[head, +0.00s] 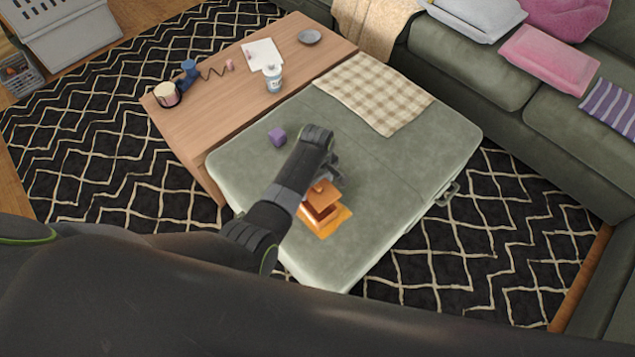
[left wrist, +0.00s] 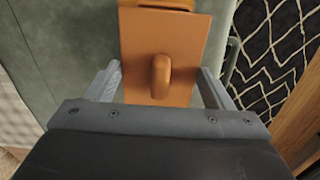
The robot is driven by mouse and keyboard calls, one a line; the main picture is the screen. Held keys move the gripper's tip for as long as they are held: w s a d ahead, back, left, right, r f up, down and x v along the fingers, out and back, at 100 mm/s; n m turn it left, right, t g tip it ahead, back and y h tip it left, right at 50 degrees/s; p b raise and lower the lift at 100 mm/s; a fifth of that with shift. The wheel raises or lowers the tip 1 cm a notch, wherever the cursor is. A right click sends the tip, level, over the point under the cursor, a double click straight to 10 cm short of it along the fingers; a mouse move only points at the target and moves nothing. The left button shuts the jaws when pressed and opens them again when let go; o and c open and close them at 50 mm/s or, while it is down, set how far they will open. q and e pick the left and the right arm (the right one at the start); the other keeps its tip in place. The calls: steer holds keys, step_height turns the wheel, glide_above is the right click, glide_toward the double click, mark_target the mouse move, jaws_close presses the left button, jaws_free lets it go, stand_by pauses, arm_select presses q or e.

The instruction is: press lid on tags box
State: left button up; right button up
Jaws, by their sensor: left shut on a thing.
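The orange lid (head: 322,190) has a rounded knob on top, and it fills the middle of the left wrist view (left wrist: 185,45). In the head view the gripper (head: 331,174) is at the lid's far side, over the green ottoman. The orange tags box (head: 327,229) is under and in front of the lid. The lid and my arm cover part of it, and dark orange shows between them. I cannot tell whether the lid touches the box. My right gripper is out of view.
The green ottoman (head: 390,190) also holds a purple cube (head: 277,136) and a checkered cloth (head: 374,92). A wooden table (head: 227,108) with a cup (head: 272,78), paper and small items adjoins it. A green sofa (head: 480,72) stands at the right. The ottoman's right part is clear.

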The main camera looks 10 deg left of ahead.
arm_select(q)
steer(key=shift+f+b, duration=0.4)
steer(key=shift+f, duration=0.05)
step_height(320, 180, down, 4)
steer(key=b, duration=0.4)
steer(key=shift+f+b, duration=0.35)
steer(key=shift+b, duration=0.15)
steer(key=shift+f, duration=0.5)
steer(key=shift+r, duration=0.1)
